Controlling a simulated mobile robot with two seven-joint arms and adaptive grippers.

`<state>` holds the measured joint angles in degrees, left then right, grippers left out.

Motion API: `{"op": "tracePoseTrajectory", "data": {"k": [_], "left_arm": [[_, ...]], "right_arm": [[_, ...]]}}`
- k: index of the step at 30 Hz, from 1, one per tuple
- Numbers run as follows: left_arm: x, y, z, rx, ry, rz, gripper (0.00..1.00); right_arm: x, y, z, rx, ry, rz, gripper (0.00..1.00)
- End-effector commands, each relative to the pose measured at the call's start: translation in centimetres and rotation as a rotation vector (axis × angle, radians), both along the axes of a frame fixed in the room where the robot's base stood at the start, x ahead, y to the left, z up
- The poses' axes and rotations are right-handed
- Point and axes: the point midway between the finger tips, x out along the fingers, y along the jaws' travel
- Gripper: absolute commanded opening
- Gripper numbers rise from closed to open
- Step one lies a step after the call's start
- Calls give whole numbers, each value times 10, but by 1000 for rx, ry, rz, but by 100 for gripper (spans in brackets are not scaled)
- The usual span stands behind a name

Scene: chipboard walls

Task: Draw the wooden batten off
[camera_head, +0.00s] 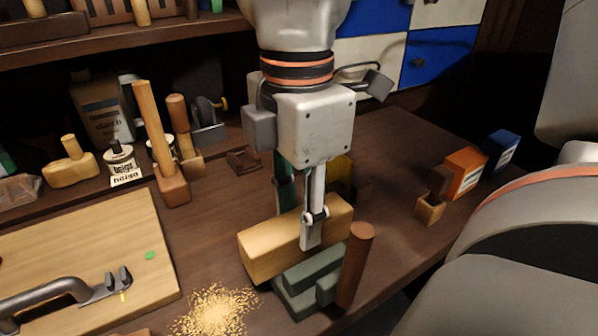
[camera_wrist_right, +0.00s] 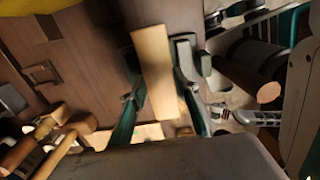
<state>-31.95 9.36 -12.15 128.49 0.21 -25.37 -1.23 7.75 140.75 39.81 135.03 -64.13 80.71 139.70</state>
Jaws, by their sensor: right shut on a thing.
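The wooden batten (camera_head: 268,252) is a pale block lying at a slant near the middle of the bench in the head view. My right gripper (camera_head: 298,222) comes down from above and is shut on it, one finger in front and the other mostly hidden behind. In the right wrist view the batten (camera_wrist_right: 152,65) runs between the two green-sided fingers (camera_wrist_right: 160,88). A grey-green stepped block (camera_head: 305,283) sits directly in front of the batten, with a brown cylinder (camera_head: 355,265) upright at its right. I cannot tell whether the batten touches them. My left gripper is not in view.
Sawdust (camera_head: 218,312) lies left of the stepped block. A pale board (camera_head: 110,235) with a grey-handled tool (camera_head: 45,292) is at left. Bottles and wooden-handled tools line the back left. Orange (camera_head: 465,172) and blue (camera_head: 501,150) boxes stand right. The bench right of the gripper is mostly clear.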

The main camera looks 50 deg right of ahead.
Motion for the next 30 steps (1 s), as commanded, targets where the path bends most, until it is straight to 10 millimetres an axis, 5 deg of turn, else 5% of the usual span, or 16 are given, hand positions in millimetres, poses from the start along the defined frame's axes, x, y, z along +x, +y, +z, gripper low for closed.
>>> {"op": "tracePoseTrajectory", "data": {"k": [30], "left_arm": [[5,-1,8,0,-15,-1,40]], "right_arm": [[0,0,24,-1,-3,-1,8]]}}
